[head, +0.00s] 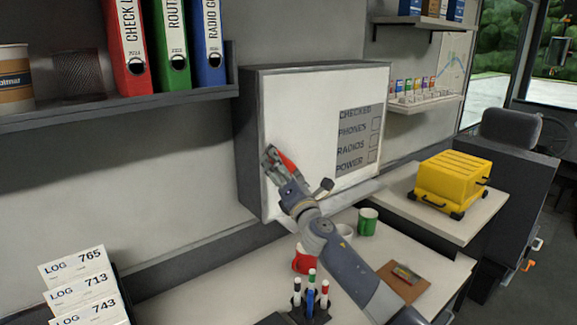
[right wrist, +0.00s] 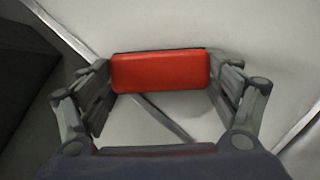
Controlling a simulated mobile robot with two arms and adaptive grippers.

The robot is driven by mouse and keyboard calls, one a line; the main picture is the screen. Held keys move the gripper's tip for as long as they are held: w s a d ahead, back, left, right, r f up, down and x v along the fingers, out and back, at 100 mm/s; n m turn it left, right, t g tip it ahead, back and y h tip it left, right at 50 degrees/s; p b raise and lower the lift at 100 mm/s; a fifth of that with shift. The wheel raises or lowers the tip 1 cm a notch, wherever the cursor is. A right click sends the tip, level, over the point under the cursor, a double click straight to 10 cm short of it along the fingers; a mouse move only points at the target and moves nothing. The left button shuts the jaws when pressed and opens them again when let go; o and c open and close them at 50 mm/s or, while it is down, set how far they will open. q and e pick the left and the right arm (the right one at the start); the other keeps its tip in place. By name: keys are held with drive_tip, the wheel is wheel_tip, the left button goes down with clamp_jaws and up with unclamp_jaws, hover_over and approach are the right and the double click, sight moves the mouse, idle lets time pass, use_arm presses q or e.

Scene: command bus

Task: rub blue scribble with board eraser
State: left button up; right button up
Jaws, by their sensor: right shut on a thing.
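A whiteboard (head: 300,110) is fixed to the wall, with a printed checklist on its right part. My right gripper (head: 276,160) is at the board's lower left part, shut on a red board eraser (head: 288,163). In the right wrist view the eraser (right wrist: 160,72) sits between both fingers of the gripper (right wrist: 160,85), close to the white surface; whether it touches cannot be told. No blue scribble shows; the gripper and arm cover part of the board. My left gripper is not in view.
Below the board, the desk holds a red mug (head: 303,261), a white mug (head: 344,232), a green mug (head: 367,221) and a marker holder (head: 310,307). A yellow case (head: 452,183) stands at right. A shelf (head: 150,108) with binders juts out at upper left.

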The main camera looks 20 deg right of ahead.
drive_tip(key=shift+s+a, duration=0.15)
drive_tip(key=shift+a, duration=0.4)
drive_tip(key=shift+s+d+p, duration=0.35)
drive_tip(key=shift+s+p, duration=0.15)
drive_tip(key=shift+s, duration=0.45)
drive_tip(key=shift+s+d+p, duration=0.35)
drive_tip(key=shift+s+p, duration=0.15)
drive_tip(key=shift+s, duration=0.4)
drive_tip(key=shift+s+d+p, duration=0.35)
drive_tip(key=shift+s+p, duration=0.15)
drive_tip(key=shift+s, duration=0.45)
